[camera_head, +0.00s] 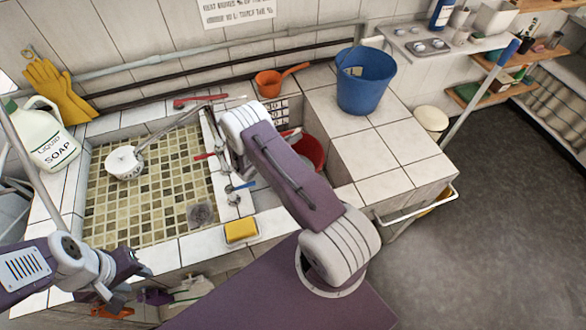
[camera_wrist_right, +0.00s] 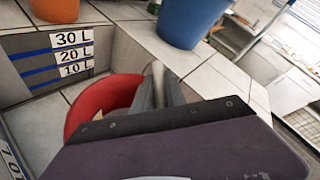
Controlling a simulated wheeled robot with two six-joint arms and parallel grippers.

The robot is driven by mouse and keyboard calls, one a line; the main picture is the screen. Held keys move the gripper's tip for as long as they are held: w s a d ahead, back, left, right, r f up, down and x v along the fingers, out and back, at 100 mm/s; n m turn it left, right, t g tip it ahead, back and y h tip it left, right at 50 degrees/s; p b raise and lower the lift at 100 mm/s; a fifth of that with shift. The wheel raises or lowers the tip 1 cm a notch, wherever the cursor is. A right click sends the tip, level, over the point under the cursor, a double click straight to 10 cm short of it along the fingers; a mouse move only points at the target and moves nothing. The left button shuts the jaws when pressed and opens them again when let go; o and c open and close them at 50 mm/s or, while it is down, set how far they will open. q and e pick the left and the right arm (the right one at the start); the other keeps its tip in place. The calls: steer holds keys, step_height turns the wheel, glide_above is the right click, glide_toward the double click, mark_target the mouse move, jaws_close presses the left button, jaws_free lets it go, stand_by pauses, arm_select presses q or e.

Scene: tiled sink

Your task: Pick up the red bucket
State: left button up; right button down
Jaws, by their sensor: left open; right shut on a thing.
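The red bucket (camera_head: 313,152) sits in the narrow recess between the mosaic basin and the tiled counter, partly hidden behind my right arm. In the right wrist view the red bucket (camera_wrist_right: 88,98) shows as a curved red wall and rim. My right gripper (camera_wrist_right: 160,88) is at the bucket's rim, shut on it; its fingertips are partly hidden by the gripper body, and the arm hides most of it in the head view. My left gripper (camera_head: 122,284) is open and empty at the lower left, in front of the sink.
A blue bucket (camera_head: 366,82) stands on the counter beside the recess, with an orange dipper (camera_head: 270,84) to its left. Litre marks line the recess wall. A soap jug (camera_head: 48,138) and yellow sponge (camera_head: 240,231) stand on the sink edges. Floor at right is clear.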

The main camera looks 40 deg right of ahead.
steer(key=shift+w+d+r, duration=0.1)
steer(key=shift+r, duration=0.1)
stand_by(0.3)
steer(key=shift+w+d+r, duration=0.1)
steer(key=shift+w+r, duration=0.05)
steer(key=shift+r, duration=0.35)
step_height(320, 180, up, 17)
steer(key=shift+b, duration=0.35)
stand_by(0.6)
stand_by(0.3)
